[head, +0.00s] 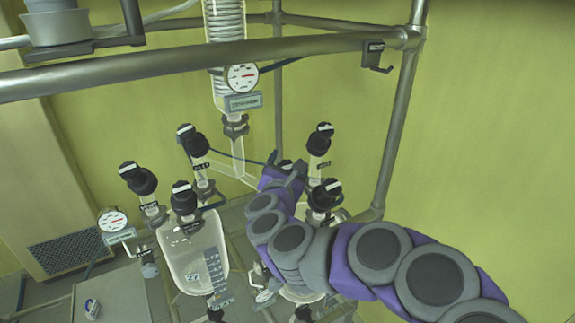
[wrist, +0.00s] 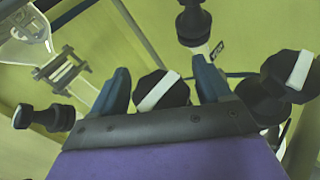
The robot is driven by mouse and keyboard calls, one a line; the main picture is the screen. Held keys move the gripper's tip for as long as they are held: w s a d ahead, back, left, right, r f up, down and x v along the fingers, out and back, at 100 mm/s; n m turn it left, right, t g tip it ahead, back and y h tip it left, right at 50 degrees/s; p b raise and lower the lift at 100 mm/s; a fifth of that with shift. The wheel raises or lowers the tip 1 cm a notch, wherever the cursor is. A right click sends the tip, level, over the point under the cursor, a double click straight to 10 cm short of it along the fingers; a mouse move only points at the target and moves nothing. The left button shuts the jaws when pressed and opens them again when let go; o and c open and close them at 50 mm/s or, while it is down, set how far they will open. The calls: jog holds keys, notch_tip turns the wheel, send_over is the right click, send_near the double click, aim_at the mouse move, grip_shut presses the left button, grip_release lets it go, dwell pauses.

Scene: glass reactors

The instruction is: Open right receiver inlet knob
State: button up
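My gripper (head: 286,168) reaches in from the right in the head view, among the black valve knobs above the right receiver. In the wrist view its two blue-grey fingers (wrist: 162,88) stand apart. A black knob (wrist: 150,88) with a white stripe sits between them, with its stripe slanting. I see a narrow gap or light contact at the sides, and cannot tell which. In the head view this knob is mostly hidden by the gripper. The right receiver (head: 302,292) is largely hidden behind my arm.
Other black knobs stand close by: one upper right (head: 320,138), one lower right (head: 325,195), one left (head: 193,140). The wrist view shows a neighbouring knob (wrist: 290,75) just right of the fingers. The left glass receiver (head: 195,258) and a metal frame bar (head: 200,65) are near.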

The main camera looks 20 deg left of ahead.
jog(key=c, duration=0.9)
jog(key=shift+f+n+y+b, duration=0.1)
jog(key=shift+n+y+b, duration=0.2)
jog(key=shift+b, duration=0.85)
